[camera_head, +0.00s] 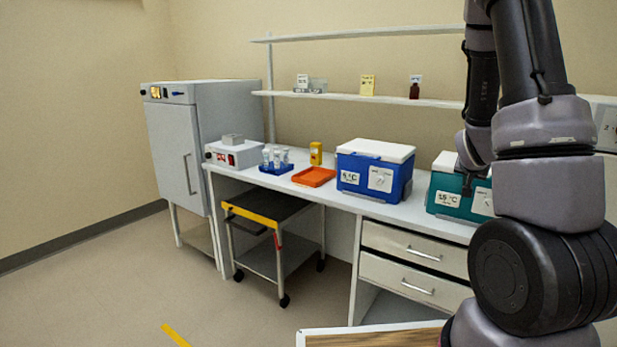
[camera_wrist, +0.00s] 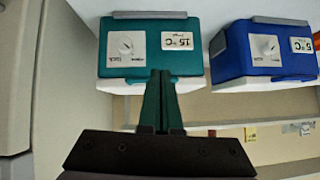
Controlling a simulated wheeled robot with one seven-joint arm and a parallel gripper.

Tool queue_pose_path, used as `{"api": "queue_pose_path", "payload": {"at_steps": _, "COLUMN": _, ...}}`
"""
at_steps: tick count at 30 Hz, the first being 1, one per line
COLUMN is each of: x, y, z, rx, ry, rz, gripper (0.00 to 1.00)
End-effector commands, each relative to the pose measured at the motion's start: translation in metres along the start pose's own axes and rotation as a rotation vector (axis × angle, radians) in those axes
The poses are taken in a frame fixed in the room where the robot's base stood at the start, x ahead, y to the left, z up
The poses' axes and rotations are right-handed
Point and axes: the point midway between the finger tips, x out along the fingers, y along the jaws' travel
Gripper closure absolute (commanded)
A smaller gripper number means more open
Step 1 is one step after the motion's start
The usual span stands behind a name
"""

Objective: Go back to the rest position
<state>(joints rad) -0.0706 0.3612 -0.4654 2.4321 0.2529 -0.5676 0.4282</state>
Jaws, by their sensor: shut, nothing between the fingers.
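My gripper (camera_wrist: 160,78) shows in the wrist view with its two fingers together, empty, in front of the teal cool box (camera_wrist: 154,50). That view is upside down. The box reads 15 °C and its lid looks shut. I cannot tell from the wrist view whether the fingertips touch the box. In the head view my arm fills the right side and partly covers the teal box (camera_head: 446,194). The fingertips cannot be made out clearly there.
A blue cool box (camera_head: 374,171) with a white lid stands left of the teal one. An orange tray (camera_head: 314,177), a blue tube rack (camera_head: 276,169) and a white instrument (camera_head: 234,154) share the bench. A cart (camera_head: 267,207) stands below. Open floor lies at left.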

Motion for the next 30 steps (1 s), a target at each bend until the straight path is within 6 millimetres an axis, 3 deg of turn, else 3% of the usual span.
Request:
{"api": "queue_pose_path", "payload": {"at_steps": 6, "x": -0.087, "y": -0.049, "z": -0.016, "rx": 0.079, "ry": -0.13, "rz": -0.135, "gripper": 1.0}}
{"api": "queue_pose_path", "payload": {"at_steps": 12, "x": -0.181, "y": -0.08, "z": -0.015, "rx": 0.071, "ry": -0.246, "rz": -0.259, "gripper": 1.0}}
{"api": "queue_pose_path", "payload": {"at_steps": 21, "x": -0.328, "y": -0.091, "z": 0.015, "rx": -0.037, "ry": -0.375, "rz": -0.407, "gripper": 1.0}}
{"api": "queue_pose_path", "payload": {"at_steps": 25, "x": -0.372, "y": -0.086, "z": 0.032, "rx": -0.083, "ry": -0.409, "rz": -0.436, "gripper": 1.0}}
{"api": "queue_pose_path", "payload": {"at_steps": 30, "x": -0.399, "y": -0.081, "z": 0.046, "rx": -0.116, "ry": -0.432, "rz": -0.449, "gripper": 1.0}}
